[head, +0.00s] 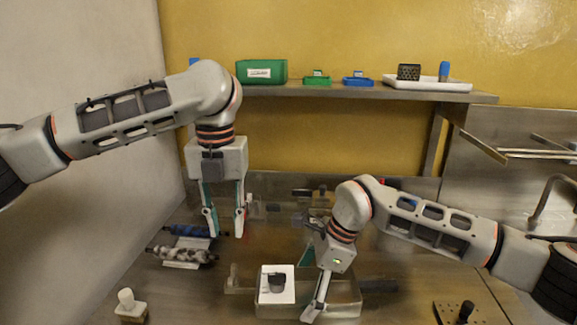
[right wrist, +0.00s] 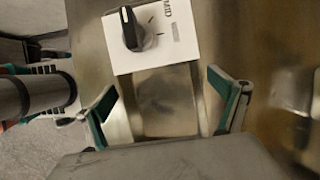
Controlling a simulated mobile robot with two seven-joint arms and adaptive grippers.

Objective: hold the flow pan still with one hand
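A shallow metal pan, which I take to be the flow pan (head: 345,310), sits at the front middle of the bench in the head view. In the right wrist view bare metal (right wrist: 165,105) shows between the fingers, with nothing gripped. Whether a fingertip touches the pan I cannot tell. My left gripper (head: 226,234) is open and empty, pointing down at the back left.
Dark and mottled rollers (head: 182,254) lie left of the pan. A small block with a pale knob (head: 128,304) stands front left, a dark perforated plate (head: 463,313) front right. A shelf (head: 350,92) at the back holds bins and a white tray (head: 425,84).

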